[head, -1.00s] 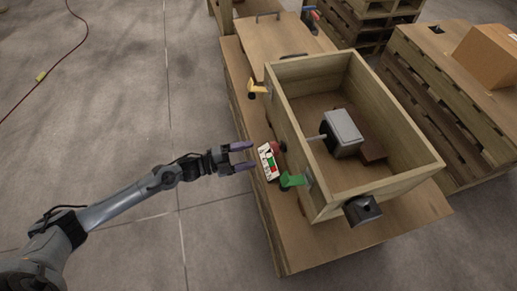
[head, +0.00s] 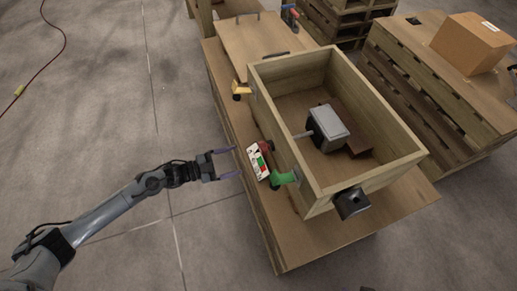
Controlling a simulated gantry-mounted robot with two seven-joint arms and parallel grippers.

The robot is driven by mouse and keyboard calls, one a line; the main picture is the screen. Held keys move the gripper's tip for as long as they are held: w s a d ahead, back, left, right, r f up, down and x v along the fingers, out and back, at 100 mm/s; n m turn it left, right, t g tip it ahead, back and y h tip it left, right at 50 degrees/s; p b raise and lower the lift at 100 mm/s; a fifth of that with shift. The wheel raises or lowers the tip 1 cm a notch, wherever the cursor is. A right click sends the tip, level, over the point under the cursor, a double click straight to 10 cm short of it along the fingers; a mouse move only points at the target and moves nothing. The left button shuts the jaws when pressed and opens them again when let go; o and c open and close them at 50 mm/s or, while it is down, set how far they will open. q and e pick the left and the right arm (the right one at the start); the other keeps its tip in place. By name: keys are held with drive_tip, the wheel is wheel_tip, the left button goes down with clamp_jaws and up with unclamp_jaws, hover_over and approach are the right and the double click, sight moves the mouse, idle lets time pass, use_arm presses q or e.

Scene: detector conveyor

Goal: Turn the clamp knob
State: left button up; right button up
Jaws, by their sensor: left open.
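A wooden open-topped box (head: 318,188) stands on a wooden table. On its left side are a red round knob (head: 266,147), a green handle-like part (head: 284,178) and a yellow one (head: 241,88). A white card with red and green marks (head: 257,162) is beside the red knob and partly covers the view of its lower side. A black block-like part (head: 352,203) is on the near end wall. I cannot tell for certain which part is the clamp knob. My left gripper (head: 236,162) is open and empty, just left of the card, its fingers pointing toward it. My right gripper is not in view.
Inside the box are a grey-topped device (head: 328,126) with a rod and a brown block (head: 358,138). Pallets (head: 425,85) with a cardboard box (head: 472,43) stand at the right. The floor left of the table is clear apart from a red cable (head: 48,62).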

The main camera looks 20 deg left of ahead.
sight(260, 149)
use_arm(q)
drive_tip(key=w+d+n, duration=0.2)
drive_tip(key=w+d+n+b, duration=0.1)
drive_tip(key=w+d+n, duration=0.1)
drive_tip(key=n, duration=0.1)
drive_tip(key=w+d+n+b, duration=0.1)
drive_tip(key=w+d+n, duration=0.2)
drive_tip(key=shift+r+t, duration=0.25)
drive_tip(key=shift+t, duration=0.15)
drive_tip(key=shift+b+x, duration=0.45)
drive_tip(key=shift+x, duration=0.35)
drive_tip(key=shift+r, duration=0.1)
drive_tip(key=c, duration=0.9)
drive_tip(key=shift+a+m+p, duration=0.1)
drive_tip(key=shift+m+p, duration=0.3)
drive_tip(key=shift+c, duration=0.2)
drive_tip(key=o, duration=0.9)
drive_tip(key=shift+o, duration=0.2)
